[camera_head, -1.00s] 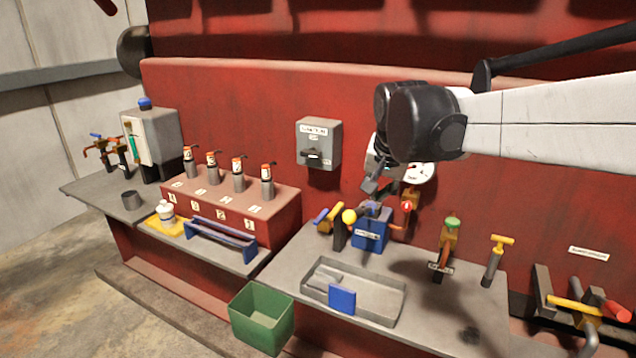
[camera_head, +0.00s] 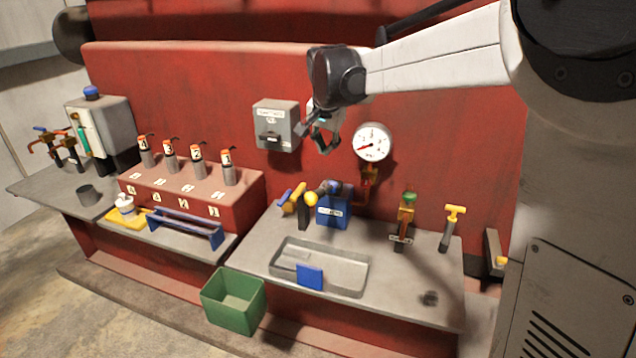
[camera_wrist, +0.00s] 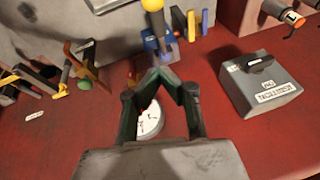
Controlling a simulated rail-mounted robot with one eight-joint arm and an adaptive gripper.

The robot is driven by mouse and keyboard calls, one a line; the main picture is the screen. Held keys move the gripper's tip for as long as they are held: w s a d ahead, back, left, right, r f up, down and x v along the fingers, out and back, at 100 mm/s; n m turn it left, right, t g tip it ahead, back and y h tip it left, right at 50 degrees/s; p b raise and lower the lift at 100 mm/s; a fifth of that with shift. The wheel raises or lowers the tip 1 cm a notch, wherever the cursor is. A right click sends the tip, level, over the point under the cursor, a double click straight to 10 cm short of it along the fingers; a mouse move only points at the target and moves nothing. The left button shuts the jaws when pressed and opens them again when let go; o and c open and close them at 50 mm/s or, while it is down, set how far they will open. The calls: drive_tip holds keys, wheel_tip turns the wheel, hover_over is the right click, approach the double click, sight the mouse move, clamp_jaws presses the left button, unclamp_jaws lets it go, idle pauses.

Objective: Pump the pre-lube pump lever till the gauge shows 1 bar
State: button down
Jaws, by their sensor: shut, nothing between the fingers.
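The pre-lube pump is a blue box (camera_head: 333,212) on the right-hand bench. Its lever ends in a yellow ball (camera_head: 311,199) that points toward the front left. In the wrist view, the ball (camera_wrist: 152,4) and its grey rod show at the top, beyond my fingertips. The white round gauge (camera_head: 372,142) is on the red wall above and right of the pump; its red needle points to the lower left, and the numbers are too small to read. My gripper (camera_head: 323,146) is shut and empty, above the pump and left of the gauge, apart from the lever.
A grey switch box (camera_head: 277,126) is on the wall just left of my gripper. Green-topped (camera_head: 409,199) and yellow-handled (camera_head: 453,215) valves stand right of the pump. A grey tray (camera_head: 345,275) lies in front of it. A green bin (camera_head: 233,300) is below the bench edge.

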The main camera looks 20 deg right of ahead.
drive_tip(key=p, duration=0.2)
hover_over(320, 190)
drive_tip(key=d, duration=0.1)
wheel_tip(320, 190, down, 9)
drive_tip(key=f, duration=0.1)
drive_tip(key=s+a+f, duration=0.1)
drive_tip(key=f, duration=0.1)
drive_tip(key=shift+s+a+f, duration=0.15)
drive_tip(key=shift+a+f, duration=0.1)
drive_tip(key=shift+f, duration=0.15)
drive_tip(key=shift+s, duration=0.1)
drive_tip(key=shift+f, duration=0.15)
